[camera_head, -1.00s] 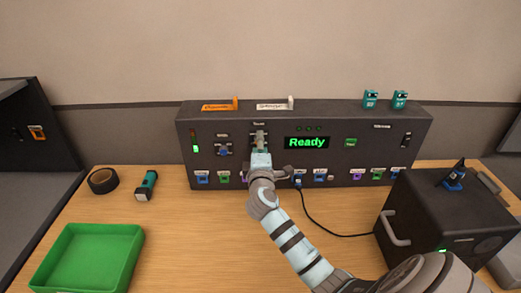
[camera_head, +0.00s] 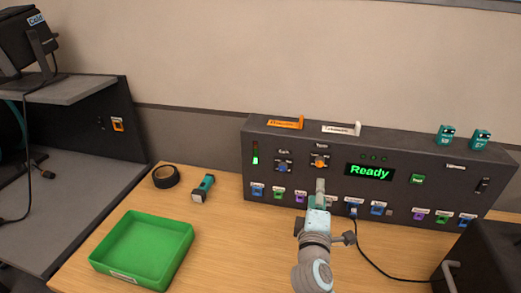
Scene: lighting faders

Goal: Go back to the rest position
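My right gripper (camera_head: 320,190) is in front of the lower middle of the black control panel (camera_head: 265,155), its arm coming up from the bottom edge. I cannot tell whether its fingers are open or shut. It appears apart from the orange knob (camera_head: 320,161), which shows uncovered above it. A second, blue knob (camera_head: 283,167) sits to the left. The panel's green display (camera_head: 370,172) reads "Ready". My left gripper is not in view.
A green tray (camera_head: 183,262), a black tape roll (camera_head: 166,177) and a teal flashlight (camera_head: 203,187) lie on the wooden table at left. A black box (camera_head: 483,262) with a handle stands at right. A cable (camera_head: 372,258) runs from the panel towards it.

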